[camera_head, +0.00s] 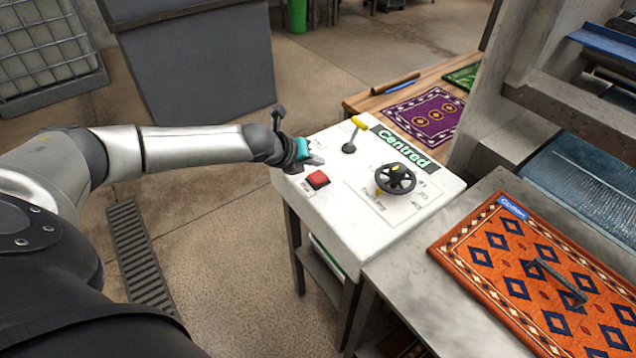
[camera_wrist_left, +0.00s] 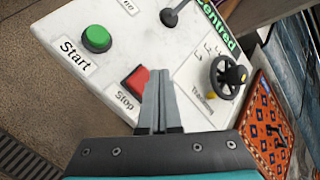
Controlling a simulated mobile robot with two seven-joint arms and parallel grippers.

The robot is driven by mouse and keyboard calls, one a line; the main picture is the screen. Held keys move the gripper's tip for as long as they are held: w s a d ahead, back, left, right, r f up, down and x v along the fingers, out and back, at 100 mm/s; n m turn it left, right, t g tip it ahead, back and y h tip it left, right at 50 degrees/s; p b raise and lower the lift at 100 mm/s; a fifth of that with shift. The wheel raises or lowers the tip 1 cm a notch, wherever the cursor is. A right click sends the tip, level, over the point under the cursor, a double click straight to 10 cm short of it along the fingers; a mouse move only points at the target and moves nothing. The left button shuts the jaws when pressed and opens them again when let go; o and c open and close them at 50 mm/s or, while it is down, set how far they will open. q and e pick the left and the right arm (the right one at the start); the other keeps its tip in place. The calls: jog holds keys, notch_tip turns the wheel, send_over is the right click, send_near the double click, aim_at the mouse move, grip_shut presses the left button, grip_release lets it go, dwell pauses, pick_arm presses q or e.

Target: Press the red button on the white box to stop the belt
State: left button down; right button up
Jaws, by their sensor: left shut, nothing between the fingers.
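The white control box (camera_head: 345,225) stands in the middle of the head view, its sloped top facing me. The red button (camera_head: 318,179) is on its near left part. In the left wrist view the red button (camera_wrist_left: 136,81) has a "Stop" label beside it, and a green button (camera_wrist_left: 97,38) with a "Start" label is farther left. My left gripper (camera_head: 316,160) is shut and empty, above the box's left edge, just behind the red button in the head view. In the left wrist view its fingertips (camera_wrist_left: 160,85) overlap the red button's right edge; I cannot tell whether they touch it. My right gripper is out of view.
The box top also carries a yellow-handled lever (camera_head: 350,142) and a black handwheel (camera_head: 395,178). An orange patterned rug (camera_head: 500,260) lies on the metal surface at right. A purple rug (camera_head: 425,115) lies on a wooden table behind. A floor drain grate (camera_head: 138,255) is at left.

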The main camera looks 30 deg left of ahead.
aim_at(322, 174)
pick_arm(q)
jog(key=shift+f, duration=0.85)
jog(key=shift+f, duration=0.1)
dwell(1.3)
jog(key=shift+f+b, duration=0.3)
jog(key=shift+f, duration=0.6)
dwell(0.9)
jog(key=shift+r, duration=0.1)
jog(key=shift+r+p, duration=0.85)
jog(key=shift+r, duration=0.05)
jog(key=shift+r, duration=0.1)
notch_tip(322, 174, up, 5)
jog(key=p, duration=0.5)
